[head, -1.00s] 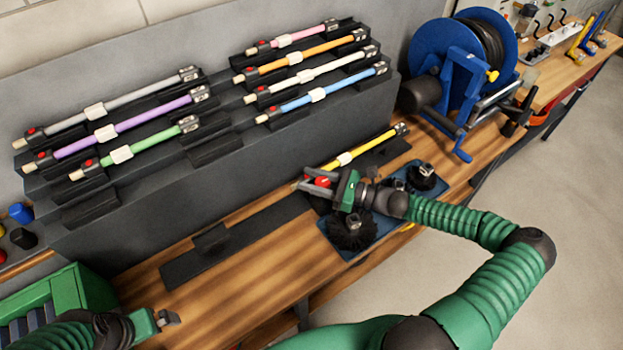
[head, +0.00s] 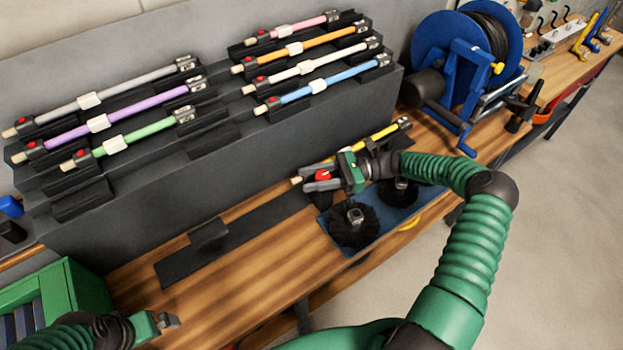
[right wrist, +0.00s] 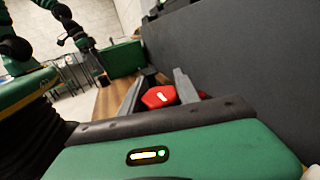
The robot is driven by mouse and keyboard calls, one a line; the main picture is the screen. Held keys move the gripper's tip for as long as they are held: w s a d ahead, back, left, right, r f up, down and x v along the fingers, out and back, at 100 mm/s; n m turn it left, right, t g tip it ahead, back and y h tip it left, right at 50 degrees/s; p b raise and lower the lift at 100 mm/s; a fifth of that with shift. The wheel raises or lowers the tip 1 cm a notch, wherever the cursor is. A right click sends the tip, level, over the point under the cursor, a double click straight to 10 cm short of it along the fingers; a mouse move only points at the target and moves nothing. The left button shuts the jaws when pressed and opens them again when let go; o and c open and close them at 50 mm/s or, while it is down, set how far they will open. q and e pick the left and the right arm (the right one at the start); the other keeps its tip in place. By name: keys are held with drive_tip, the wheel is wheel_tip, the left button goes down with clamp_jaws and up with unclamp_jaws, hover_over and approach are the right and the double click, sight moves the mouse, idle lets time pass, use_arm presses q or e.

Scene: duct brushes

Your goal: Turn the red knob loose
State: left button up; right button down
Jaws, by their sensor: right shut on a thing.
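The yellow rod (head: 381,135) lies at the back of the bench, in front of the grey rack. The red knob (head: 322,175) is near its left end. My right gripper (head: 318,180) is at that end with its fingers on either side of the knob, shut on it. In the right wrist view the red knob (right wrist: 159,97) sits between the two grey fingers. My gripper and wrist hide part of the rod. My left gripper (head: 168,321) is at the lower left, away from the rod; its jaw opening is too small to tell.
The stepped rack (head: 230,170) holds several coloured rods. A blue tray (head: 372,240) with two black brushes (head: 353,224) is just in front of my right gripper. A blue hose reel (head: 450,75) stands at the right. A dark strip (head: 240,238) lies on the bench; a green box (head: 60,290) stands at left.

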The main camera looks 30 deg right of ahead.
idle(0.3)
drive_tip(key=c, duration=1.3)
unclamp_jaws()
use_arm(q)
drive_tip(key=shift+w+d, duration=0.1)
use_arm(e)
drive_tip(key=o, duration=0.4)
drive_tip(key=shift+w+d+f, duration=0.1)
drive_tip(key=shift+d, duration=0.05)
use_arm(q)
drive_tip(key=b+x, duration=0.3)
drive_tip(key=shift+s+f, duration=0.2)
drive_tip(key=shift+s, duration=0.2)
use_arm(e)
drive_tip(key=v, duration=1.7)
drive_tip(key=shift+f, duration=0.15)
